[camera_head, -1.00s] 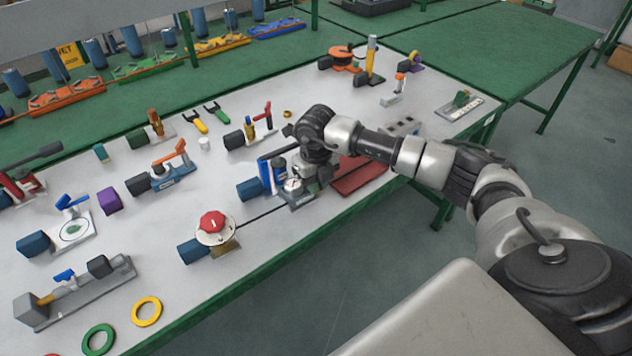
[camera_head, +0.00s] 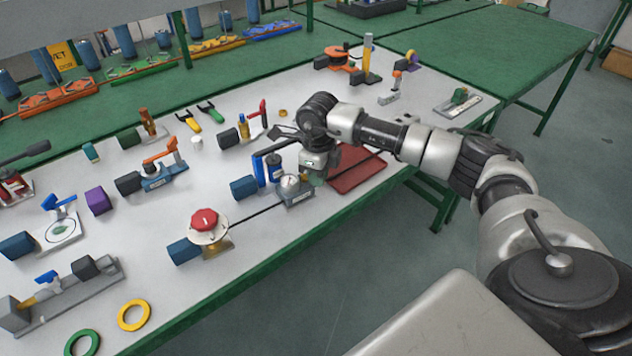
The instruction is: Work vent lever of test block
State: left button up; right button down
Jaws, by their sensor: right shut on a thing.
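The grey test block (camera_head: 297,198) with a round white gauge (camera_head: 290,182) stands near the front edge of the long table, in the middle of the head view. A blue cylinder (camera_head: 275,168) stands directly behind it. My right gripper (camera_head: 314,178) points down at the right side of the block, close beside the gauge. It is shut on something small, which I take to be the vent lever. The lever itself and the fingertips are mostly hidden by the gripper body. My left gripper is not in view.
A red tray (camera_head: 357,170) lies just right of the gripper. A red-knobbed valve (camera_head: 205,222) stands to the left, with a thin black rod (camera_head: 255,215) between it and the block. A black handle (camera_head: 278,147) rises behind the gauge. The white table (camera_head: 165,230) holds several other fixtures.

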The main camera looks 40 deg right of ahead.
jog(key=n+b, duration=0.1)
jog(key=n, duration=0.1)
jog(key=w+d+n+b, duration=0.1)
jog(key=n, duration=0.2)
jog(key=shift+w+d+n+b, duration=0.15)
jog(key=shift+w+n+b, duration=0.05)
jog(key=shift+n+b, duration=0.1)
jog(key=shift+w+d+n+b, duration=0.1)
jog(key=shift+w+n+b, duration=0.1)
jog(key=shift+n, duration=0.4)
jog(key=shift+w+n+b, duration=0.15)
jog(key=shift+n+b, duration=0.05)
jog(key=shift+n, duration=0.4)
jog(key=shift+w+d+n+b, duration=0.1)
jog(key=shift+w+n+b, duration=0.15)
jog(key=shift+n, duration=0.6)
jog(key=shift+w+n+b, duration=0.15)
jog(key=shift+w+n, duration=0.1)
jog(key=shift+n, duration=0.6)
jog(key=c, duration=1.4)
grip_release()
jog(key=shift+c, duration=0.2)
notch_tip(320, 180, up, 11)
